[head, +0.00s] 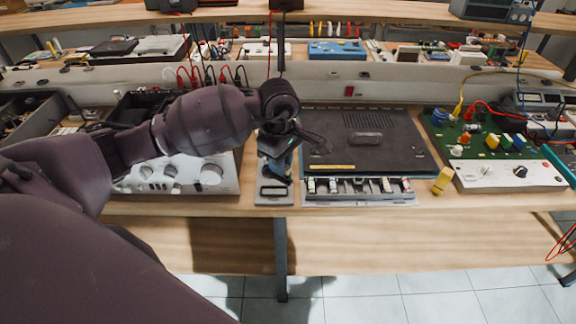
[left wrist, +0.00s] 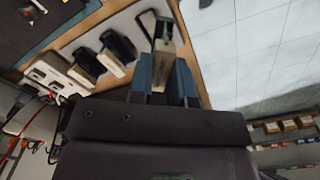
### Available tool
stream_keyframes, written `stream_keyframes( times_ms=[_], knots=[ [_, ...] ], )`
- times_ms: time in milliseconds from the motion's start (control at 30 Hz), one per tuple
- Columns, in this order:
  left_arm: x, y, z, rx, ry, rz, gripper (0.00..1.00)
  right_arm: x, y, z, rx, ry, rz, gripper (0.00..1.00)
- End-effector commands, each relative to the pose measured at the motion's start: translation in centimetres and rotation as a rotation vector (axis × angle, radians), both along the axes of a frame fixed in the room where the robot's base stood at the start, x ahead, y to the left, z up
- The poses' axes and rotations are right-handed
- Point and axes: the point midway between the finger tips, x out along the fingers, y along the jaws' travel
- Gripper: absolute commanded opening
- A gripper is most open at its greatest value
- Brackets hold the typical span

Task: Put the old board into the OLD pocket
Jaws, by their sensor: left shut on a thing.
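My left gripper (head: 276,172) points down at the front edge of the workbench, over a small grey holder (head: 273,200). In the left wrist view its two blue fingers (left wrist: 163,85) are shut on a narrow pale board (left wrist: 164,52) with a dark end, which I take as the old board. Fingers and arm partly hide the board in the head view. Whether the board touches the holder or sits in a pocket, I cannot tell. No OLD label is readable. My right gripper is not in view.
Right of the gripper is a rack of several pale modules (head: 360,187) before a dark flat unit (head: 370,140). A silver hi-fi front (head: 180,177) stands left. A yellow block (head: 442,181) and a green circuit board (head: 490,140) lie right. The bench edge is close.

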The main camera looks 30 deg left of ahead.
Motion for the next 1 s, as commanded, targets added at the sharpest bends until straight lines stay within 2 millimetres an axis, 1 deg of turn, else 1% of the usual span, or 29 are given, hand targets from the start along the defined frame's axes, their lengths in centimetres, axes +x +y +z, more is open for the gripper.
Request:
stream_keyframes(
  times_ms=[100,200,300,400,533,733,1000],
  knots=[
    [0.3,1.0,0.2,-0.002,0.003,0.203,0.00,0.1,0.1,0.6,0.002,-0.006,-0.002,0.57],
    [0.5,1.7,0.2,-0.003,0.006,0.356,0.00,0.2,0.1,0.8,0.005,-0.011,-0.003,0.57],
    [0.6,2.3,0.1,-0.004,0.008,0.478,0.00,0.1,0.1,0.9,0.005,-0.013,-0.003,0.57],
    [0.7,2.7,0.1,-0.004,0.010,0.565,0.00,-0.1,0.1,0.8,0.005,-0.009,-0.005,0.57],
    [0.7,2.9,0.0,-0.004,0.011,0.624,0.00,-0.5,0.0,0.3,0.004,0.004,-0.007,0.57],
    [0.8,3.0,-0.5,-0.003,0.011,0.636,0.00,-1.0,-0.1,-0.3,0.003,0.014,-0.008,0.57],
    [0.8,3.0,-2.2,-0.004,0.013,0.635,0.00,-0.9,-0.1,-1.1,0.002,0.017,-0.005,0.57]
  ],
)
